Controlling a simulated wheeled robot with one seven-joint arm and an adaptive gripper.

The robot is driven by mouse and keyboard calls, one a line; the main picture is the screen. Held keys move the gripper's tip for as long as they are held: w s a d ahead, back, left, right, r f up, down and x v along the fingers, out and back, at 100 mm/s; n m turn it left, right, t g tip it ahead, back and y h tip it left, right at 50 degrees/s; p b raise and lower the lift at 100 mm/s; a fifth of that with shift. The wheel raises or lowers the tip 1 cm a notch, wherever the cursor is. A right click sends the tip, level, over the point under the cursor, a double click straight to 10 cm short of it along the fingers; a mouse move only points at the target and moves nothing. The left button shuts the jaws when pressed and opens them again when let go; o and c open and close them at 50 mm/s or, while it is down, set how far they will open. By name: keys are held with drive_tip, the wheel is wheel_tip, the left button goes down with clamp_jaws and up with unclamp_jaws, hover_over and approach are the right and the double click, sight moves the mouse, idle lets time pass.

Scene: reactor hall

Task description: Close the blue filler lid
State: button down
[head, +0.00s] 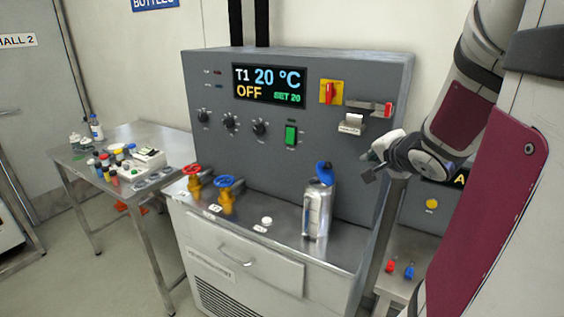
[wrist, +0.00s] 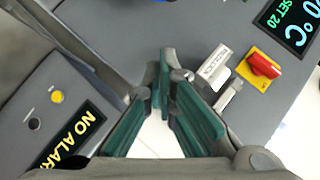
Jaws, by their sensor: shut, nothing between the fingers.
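The blue filler lid (head: 325,172) is on top of a silver metal canister (head: 318,209) that stands on the cabinet's steel ledge. The lid looks tilted up, standing above the canister's top rather than lying flat. My gripper (head: 371,165) is to the right of the lid and apart from it, beside the panel's right edge. The wrist view shows its green-padded fingers (wrist: 166,82) shut and empty. The canister cannot be made out in the wrist view.
The grey panel (head: 225,144) behind the ledge carries a red switch (head: 330,92), a green switch (head: 291,135) and a labelled white bracket (head: 351,124) near my gripper. Red (head: 192,171) and blue (head: 227,182) valve wheels stand left of the canister. A side table (head: 130,134) holds bottles.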

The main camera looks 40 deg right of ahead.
drive_tip(key=b, duration=0.6)
approach(329, 172)
drive_tip(key=shift+n, duration=0.4)
drive_tip(key=w+d, duration=0.3)
drive_tip(key=d, duration=0.1)
drive_tip(key=shift+r, duration=0.3)
